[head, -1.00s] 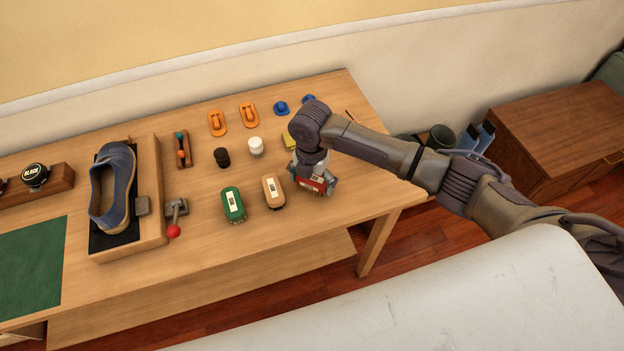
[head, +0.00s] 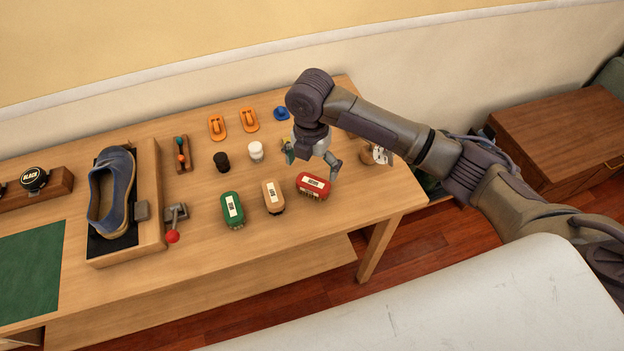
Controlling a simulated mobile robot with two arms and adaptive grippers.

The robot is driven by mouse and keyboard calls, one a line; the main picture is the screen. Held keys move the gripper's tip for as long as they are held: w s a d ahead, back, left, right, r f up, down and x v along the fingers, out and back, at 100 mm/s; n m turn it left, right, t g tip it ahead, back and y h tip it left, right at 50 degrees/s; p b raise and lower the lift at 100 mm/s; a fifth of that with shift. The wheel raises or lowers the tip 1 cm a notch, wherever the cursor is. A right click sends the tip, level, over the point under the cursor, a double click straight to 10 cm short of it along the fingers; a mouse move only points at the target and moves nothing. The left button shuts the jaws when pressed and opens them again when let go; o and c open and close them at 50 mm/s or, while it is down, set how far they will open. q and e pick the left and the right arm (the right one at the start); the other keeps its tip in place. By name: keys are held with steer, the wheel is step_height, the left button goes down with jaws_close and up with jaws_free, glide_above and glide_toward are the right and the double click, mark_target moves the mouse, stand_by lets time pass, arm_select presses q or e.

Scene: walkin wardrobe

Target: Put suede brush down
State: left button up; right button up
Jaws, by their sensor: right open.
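A red brush (head: 313,186) with a white label stands on the wooden table (head: 330,228), right of a tan brush (head: 273,197) and a green brush (head: 233,209). The labels are too small to read, so I cannot tell from them which is the suede brush. My right gripper (head: 312,164) is open and empty, just above and behind the red brush, apart from it. My left gripper is not in view.
A blue shoe (head: 109,190) sits on a wooden stand with a red-knobbed lever (head: 173,236). Black (head: 221,162) and white (head: 256,152) small containers and orange clips (head: 217,127) stand farther back. The table's front right corner is clear.

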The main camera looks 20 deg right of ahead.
mark_target(311, 184)
steer(key=shift+r, duration=2)
